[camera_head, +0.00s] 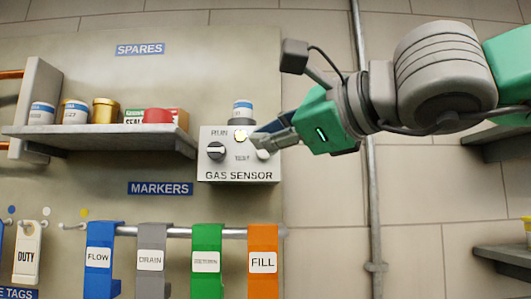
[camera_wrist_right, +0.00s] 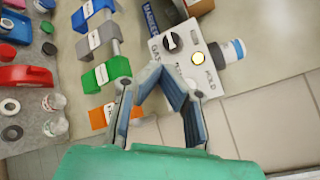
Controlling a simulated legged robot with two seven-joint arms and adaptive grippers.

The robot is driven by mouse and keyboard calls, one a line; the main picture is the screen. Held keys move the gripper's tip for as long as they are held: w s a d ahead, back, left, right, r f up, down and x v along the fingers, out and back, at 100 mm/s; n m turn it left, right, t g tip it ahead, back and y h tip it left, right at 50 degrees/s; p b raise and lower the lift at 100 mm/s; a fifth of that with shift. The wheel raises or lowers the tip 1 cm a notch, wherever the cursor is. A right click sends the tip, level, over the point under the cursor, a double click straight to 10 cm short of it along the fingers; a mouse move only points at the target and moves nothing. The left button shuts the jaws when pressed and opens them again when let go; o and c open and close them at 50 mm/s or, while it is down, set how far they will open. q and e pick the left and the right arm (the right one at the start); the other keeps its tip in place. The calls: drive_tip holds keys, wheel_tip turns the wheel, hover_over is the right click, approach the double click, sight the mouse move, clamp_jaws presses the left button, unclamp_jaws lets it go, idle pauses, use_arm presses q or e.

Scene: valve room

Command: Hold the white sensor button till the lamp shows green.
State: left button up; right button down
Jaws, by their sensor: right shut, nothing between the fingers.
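The grey gas sensor box (camera_head: 210,170) is on the wall panel, with a black knob (camera_head: 216,151) and a lamp (camera_head: 240,135) glowing pale yellow. The white button (camera_head: 263,154) shows partly at the box's right side, under my fingers. My right gripper (camera_head: 256,143) is shut and empty, its tips over the box's front beside the button. In the wrist view its tips (camera_wrist_right: 159,72) meet at the box's edge, and I cannot make out the button. Whether they touch it, I cannot tell. My left gripper is out of view.
A shelf (camera_head: 100,131) with cans and boxes is left of the sensor. A can (camera_head: 242,112) stands on top of the box. Below, a rail holds blue, grey, green (camera_head: 206,240) and orange markers. A vertical pipe (camera_head: 371,215) runs to the right.

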sight(264, 152)
drive_tip(key=shift+w, duration=0.1)
idle(0.3)
drive_tip(key=w+p, duration=0.3)
drive_tip(key=w, duration=0.5)
drive_tip(key=shift+w, duration=0.35)
idle(1.1)
drive_tip(key=shift+w+a+r+p, duration=0.1)
drive_tip(key=shift+w+p, duration=0.2)
drive_tip(key=shift+p, duration=0.05)
